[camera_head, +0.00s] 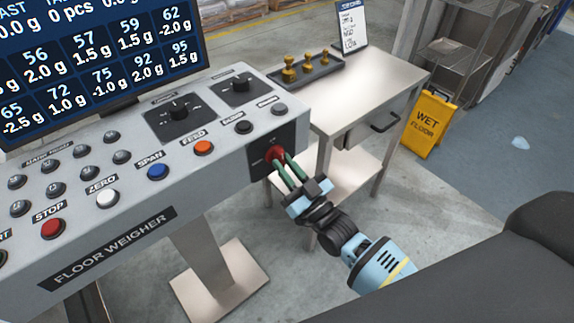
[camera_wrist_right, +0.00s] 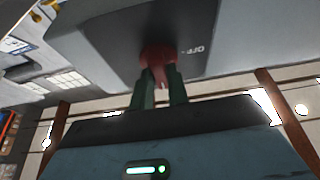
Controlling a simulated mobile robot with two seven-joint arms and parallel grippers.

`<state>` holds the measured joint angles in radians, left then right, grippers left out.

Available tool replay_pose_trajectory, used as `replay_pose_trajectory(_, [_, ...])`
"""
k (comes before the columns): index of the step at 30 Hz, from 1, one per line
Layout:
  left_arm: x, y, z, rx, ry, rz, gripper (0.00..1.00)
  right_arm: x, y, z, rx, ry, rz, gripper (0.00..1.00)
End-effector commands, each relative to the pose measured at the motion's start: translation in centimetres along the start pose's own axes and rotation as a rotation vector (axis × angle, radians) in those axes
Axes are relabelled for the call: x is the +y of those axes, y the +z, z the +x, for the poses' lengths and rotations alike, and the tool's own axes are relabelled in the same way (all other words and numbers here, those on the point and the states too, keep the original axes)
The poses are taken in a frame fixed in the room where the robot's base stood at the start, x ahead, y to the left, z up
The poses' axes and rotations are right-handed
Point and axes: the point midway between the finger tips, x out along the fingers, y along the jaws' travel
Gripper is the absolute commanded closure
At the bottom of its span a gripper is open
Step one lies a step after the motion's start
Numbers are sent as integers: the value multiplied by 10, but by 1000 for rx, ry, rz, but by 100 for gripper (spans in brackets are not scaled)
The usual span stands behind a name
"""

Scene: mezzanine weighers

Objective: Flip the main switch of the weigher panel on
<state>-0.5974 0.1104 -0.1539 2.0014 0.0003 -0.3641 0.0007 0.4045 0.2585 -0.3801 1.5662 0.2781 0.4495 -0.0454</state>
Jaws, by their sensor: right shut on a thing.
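The weigher panel (camera_head: 90,255), labelled FLOOR WEIGHER, fills the left of the head view. Its main switch (camera_head: 272,154) is a red knob on a dark plate (camera_head: 263,170) at the panel's right end face. My right gripper (camera_head: 284,163) has its green fingers shut on the red knob. In the wrist view the switch (camera_wrist_right: 158,54) sits between the fingertips, with an OFF label (camera_wrist_right: 194,49) to its right on the dark plate. The fingers partly cover the knob, and its exact setting is hard to read. My left gripper is out of view.
Push buttons such as the red STOP (camera_head: 53,228) and two black rotary knobs (camera_head: 180,107) are on the panel top. A steel table (camera_head: 385,80) with a tray of brass weights (camera_head: 290,72) stands just behind. A yellow wet floor sign (camera_head: 428,125) stands at right.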

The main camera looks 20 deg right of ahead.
Motion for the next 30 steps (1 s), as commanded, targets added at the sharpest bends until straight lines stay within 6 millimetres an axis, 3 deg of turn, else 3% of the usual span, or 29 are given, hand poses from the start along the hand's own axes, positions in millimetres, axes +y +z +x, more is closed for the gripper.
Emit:
replay_pose_trajectory(10, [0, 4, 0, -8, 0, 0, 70, -1, 0, 0, -1, 14, 38, 100])
replay_pose_trajectory(11, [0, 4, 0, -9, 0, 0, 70, -1, 0, 0, -1, 14, 38, 82])
replay_pose_trajectory(16, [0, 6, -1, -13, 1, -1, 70, -1, 0, 0, -1, 14, 36, 62])
replay_pose_trajectory(25, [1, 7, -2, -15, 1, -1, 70, 0, 1, -2, -2, 13, 34, 62])
replay_pose_trajectory(30, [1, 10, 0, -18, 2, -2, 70, -1, 2, -21, -5, 14, 35, 62])
